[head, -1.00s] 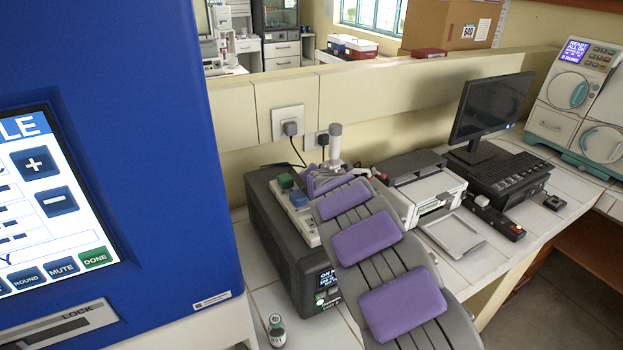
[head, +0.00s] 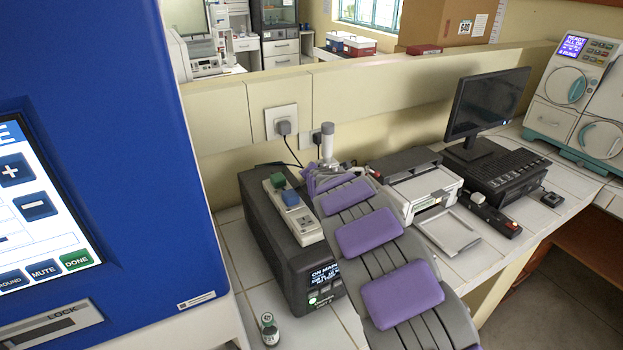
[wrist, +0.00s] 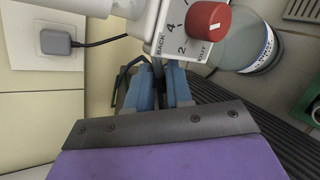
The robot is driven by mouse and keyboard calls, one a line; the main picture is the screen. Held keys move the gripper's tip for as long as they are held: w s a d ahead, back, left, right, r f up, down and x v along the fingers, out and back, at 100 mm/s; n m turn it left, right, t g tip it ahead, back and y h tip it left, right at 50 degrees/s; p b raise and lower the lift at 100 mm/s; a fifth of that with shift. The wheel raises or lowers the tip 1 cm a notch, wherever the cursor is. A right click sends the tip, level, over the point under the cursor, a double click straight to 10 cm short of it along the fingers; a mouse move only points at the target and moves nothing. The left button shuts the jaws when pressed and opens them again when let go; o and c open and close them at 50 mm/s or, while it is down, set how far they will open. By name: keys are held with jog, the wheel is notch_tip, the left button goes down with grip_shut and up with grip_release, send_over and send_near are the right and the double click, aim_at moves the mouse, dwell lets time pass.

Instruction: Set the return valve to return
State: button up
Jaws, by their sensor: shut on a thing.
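A white valve panel (wrist: 180,36) with the words BACK and OUT and some numbers shows at the top of the wrist view. A red knob (wrist: 209,20) with a white mark sits on it. My gripper (wrist: 160,82) has blue fingers. They are closed around a thin dark piece just below the panel, near the word BACK. I cannot tell whether this piece is the valve's lever. In the head view my gripper (head: 322,178) is at the far end of my purple-padded arm, beside a white post with a grey cap (head: 328,143). The valve face is hidden there.
A dark box unit (head: 270,240) with green and blue blocks on top stands left of my arm. A small vial (head: 269,328) stands near the front. A bottle (wrist: 250,48) is close right of the knob. A plug (wrist: 57,43) and cable are at left. A monitor (head: 486,105) is at right.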

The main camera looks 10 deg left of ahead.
jog(key=shift+f, duration=0.1)
grip_shut()
jog(key=shift+s+p, duration=0.1)
jog(key=shift+p, duration=0.95)
jog(key=r+m+g+y+p, duration=0.1)
jog(key=m+y+p, duration=0.1)
jog(key=p, duration=0.7)
jog(key=r+m+g+y+p, duration=0.1)
jog(key=m+y+p, duration=0.1)
jog(key=p, duration=0.8)
jog(key=r+m+g+y+p, duration=0.1)
jog(key=m+g+y+p, duration=0.1)
jog(key=p, duration=0.7)
jog(key=shift+w+d, duration=0.25)
jog(key=shift+d+r+m, duration=0.1)
jog(key=shift+m, duration=0.2)
jog(key=o, duration=0.7)
grip_release()
jog(key=shift+w, duration=0.1)
jog(key=shift+o, duration=0.2)
